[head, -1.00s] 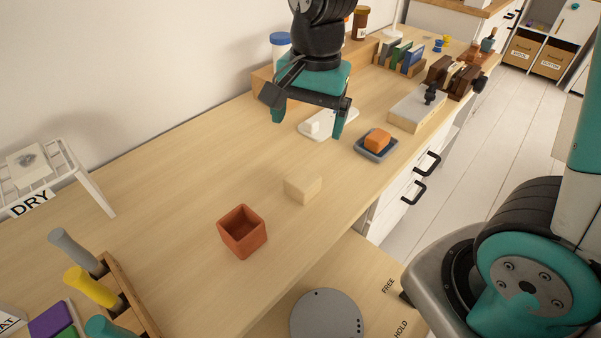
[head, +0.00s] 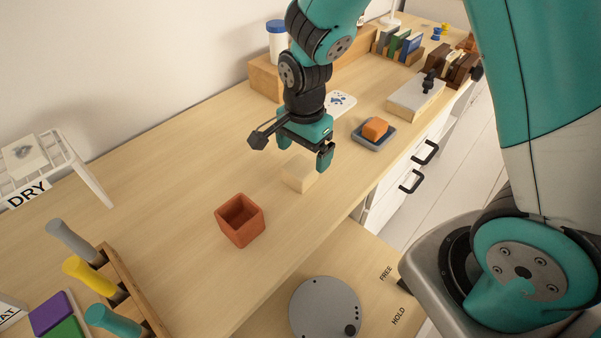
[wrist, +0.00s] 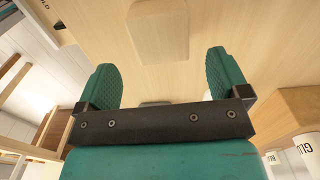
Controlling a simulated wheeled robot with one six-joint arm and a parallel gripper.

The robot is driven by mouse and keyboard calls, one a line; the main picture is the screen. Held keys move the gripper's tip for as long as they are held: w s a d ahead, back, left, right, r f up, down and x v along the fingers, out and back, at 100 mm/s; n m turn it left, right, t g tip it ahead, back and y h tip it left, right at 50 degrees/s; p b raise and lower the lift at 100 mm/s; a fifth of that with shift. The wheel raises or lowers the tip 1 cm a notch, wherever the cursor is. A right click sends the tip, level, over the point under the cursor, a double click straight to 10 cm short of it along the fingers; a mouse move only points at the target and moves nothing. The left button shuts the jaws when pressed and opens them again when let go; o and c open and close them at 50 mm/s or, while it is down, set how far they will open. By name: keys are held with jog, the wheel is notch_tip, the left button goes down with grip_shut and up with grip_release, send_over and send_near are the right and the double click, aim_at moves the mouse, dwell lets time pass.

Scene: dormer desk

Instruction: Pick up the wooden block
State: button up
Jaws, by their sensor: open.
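The pale wooden block (head: 299,173) lies on the wooden desk (head: 180,180), to the right of and behind a small terracotta pot. My gripper (head: 302,158) is open above the block, with its fingers apart and nothing between them. In the head view the gripper partly covers the block's upper side. In the wrist view the block (wrist: 158,31) lies beyond the fingertips, roughly midway between them and apart from both.
The square terracotta pot (head: 240,221) stands close to the block. An orange block (head: 375,128) sits on a blue-grey dish (head: 372,141) to the right. A tool rack (head: 128,285) and white DRY stand (head: 75,165) are at left. Desk behind the pot is clear.

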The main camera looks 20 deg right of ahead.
aim_at(301, 165)
jog(key=f, duration=0.5)
jog(key=shift+a, duration=0.25)
jog(key=c, duration=1)
jog(key=shift+r, duration=0.15)
